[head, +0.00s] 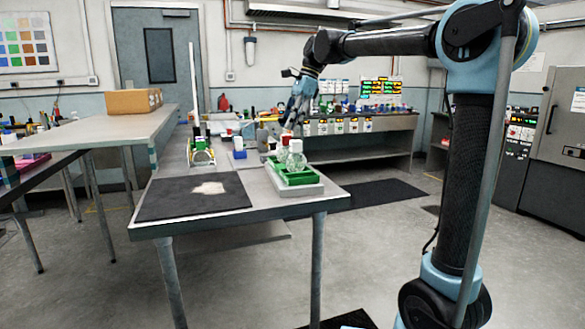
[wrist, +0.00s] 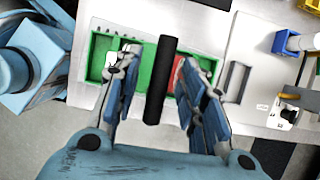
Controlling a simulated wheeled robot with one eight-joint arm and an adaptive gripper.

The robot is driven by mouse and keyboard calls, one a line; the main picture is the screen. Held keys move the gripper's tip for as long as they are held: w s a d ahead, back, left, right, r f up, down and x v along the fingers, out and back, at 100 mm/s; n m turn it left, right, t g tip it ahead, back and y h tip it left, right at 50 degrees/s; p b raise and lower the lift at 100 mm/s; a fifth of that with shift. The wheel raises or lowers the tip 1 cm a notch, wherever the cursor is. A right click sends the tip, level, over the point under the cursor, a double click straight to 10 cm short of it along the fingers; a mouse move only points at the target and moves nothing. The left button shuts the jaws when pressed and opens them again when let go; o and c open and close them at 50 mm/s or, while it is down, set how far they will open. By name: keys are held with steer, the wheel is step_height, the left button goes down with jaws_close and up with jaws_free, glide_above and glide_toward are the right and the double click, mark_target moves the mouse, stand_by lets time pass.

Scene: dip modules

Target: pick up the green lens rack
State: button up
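The green lens rack (head: 297,178) sits in a pale tray on the near right corner of the workbench in the head view, with clear round glass pieces standing at it. In the wrist view the green rack (wrist: 97,62) lies below my gripper, partly hidden by the fingers. My gripper (wrist: 162,62) is open, with its two blue-grey fingers apart. A black bar (wrist: 160,85) shows between the fingers; I cannot tell whether it belongs to the rack. In the head view my gripper (head: 297,118) points down above the rack, clear of it.
A black mat (head: 170,200) with a pale patch lies left of the rack. A green-and-yellow stand (head: 201,158) and a blue block (head: 239,154) are behind it. In the wrist view a blue item (wrist: 287,42) lies to the right.

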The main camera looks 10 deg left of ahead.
jaws_close()
steer(key=shift+r, duration=0.1)
stand_by(0.3)
